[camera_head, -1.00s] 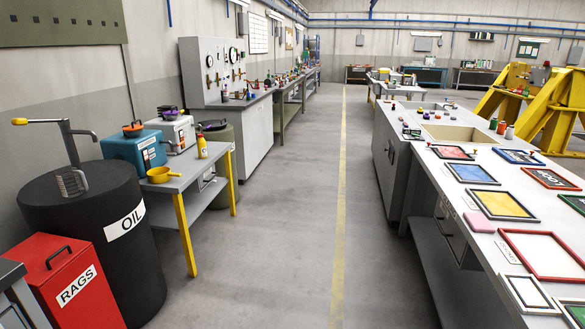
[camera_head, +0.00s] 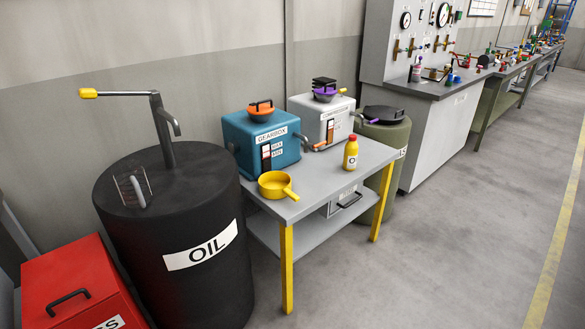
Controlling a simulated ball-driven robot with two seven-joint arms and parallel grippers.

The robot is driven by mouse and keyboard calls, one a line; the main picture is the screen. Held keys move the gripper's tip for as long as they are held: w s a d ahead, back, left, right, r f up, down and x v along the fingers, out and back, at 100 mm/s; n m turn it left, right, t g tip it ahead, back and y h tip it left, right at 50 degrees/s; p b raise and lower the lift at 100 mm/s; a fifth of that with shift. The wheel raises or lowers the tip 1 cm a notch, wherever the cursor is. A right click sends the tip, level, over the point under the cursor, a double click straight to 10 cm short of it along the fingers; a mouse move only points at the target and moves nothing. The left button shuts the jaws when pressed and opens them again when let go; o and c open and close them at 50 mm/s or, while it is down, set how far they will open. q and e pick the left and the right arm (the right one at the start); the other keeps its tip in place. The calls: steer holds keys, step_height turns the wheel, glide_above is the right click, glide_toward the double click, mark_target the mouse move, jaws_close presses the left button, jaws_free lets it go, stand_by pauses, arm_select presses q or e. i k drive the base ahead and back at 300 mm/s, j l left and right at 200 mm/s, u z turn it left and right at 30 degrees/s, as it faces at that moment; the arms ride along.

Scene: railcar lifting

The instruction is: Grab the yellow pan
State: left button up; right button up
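The yellow pan (camera_head: 276,184) sits upright on the front left corner of a grey table (camera_head: 327,172) with yellow legs. It is a small round pan, and its short handle points toward the lower right, over the tabletop near the front edge. The pan is fully visible and nothing covers it. Neither of my grippers shows in the head view.
A black oil drum (camera_head: 178,256) with a crank pump stands left of the table. A blue gearbox (camera_head: 240,145), a white box (camera_head: 313,113) and a yellow bottle (camera_head: 351,153) stand behind or beside the pan. A red rags bin (camera_head: 62,274) is at lower left. Open floor (camera_head: 440,262) lies right.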

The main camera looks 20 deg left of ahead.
mark_target(273, 185)
steer(key=i+l+u, duration=0.15)
steer(key=i+u, duration=0.25)
steer(key=i, duration=0.15)
steer(key=i+l+u, duration=0.4)
steer(key=i, duration=0.15)
steer(key=i+l+u, duration=0.35)
steer(key=i+l, duration=0.05)
steer(key=i, duration=0.1)
